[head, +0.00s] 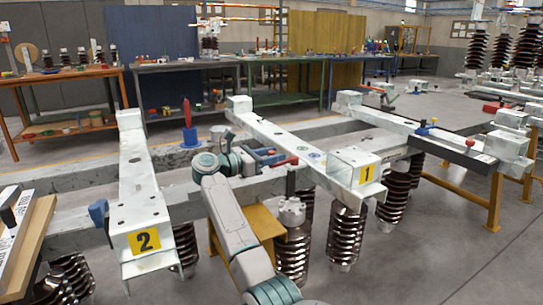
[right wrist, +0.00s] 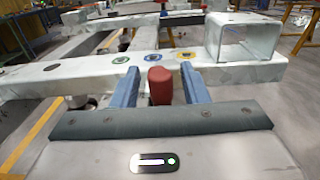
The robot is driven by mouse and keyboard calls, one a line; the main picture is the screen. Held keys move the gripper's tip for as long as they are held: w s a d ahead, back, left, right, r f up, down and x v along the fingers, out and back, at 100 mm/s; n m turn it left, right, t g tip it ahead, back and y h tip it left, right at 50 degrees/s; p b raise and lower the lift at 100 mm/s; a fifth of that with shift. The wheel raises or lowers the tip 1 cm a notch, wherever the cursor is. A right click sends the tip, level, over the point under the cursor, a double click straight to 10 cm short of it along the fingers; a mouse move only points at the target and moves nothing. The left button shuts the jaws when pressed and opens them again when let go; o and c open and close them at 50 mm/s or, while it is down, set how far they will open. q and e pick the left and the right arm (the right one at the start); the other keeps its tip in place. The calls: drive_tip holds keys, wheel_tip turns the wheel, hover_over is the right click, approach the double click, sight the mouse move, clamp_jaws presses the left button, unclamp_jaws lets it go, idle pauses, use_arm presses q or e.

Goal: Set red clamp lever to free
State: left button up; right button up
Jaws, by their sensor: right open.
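A red lever (head: 286,161) lies low beside the pale beam marked 1, just past my right gripper (head: 272,156). In the right wrist view its rounded red end (right wrist: 160,86) shows between the two blue fingers of my right gripper (right wrist: 160,88), with gaps at its sides. That gripper is open, and I cannot tell whether it touches the lever. The lever's base is hidden. Another red handle (head: 187,112) stands upright on a blue block (head: 189,137) at the back left. My left gripper is not in view.
Beam 1 (head: 283,137) runs close beyond the gripper, with green (right wrist: 121,60), blue (right wrist: 152,57) and yellow (right wrist: 185,56) ringed marks. Beam 2 (head: 138,187) is at the left. Ribbed brown insulators (head: 345,235) hang below.

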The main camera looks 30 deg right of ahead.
drive_tip(key=a, duration=0.7)
drive_tip(key=shift+s+a+p, duration=0.15)
drive_tip(key=shift+a+p, duration=0.1)
drive_tip(key=shift+p, duration=0.05)
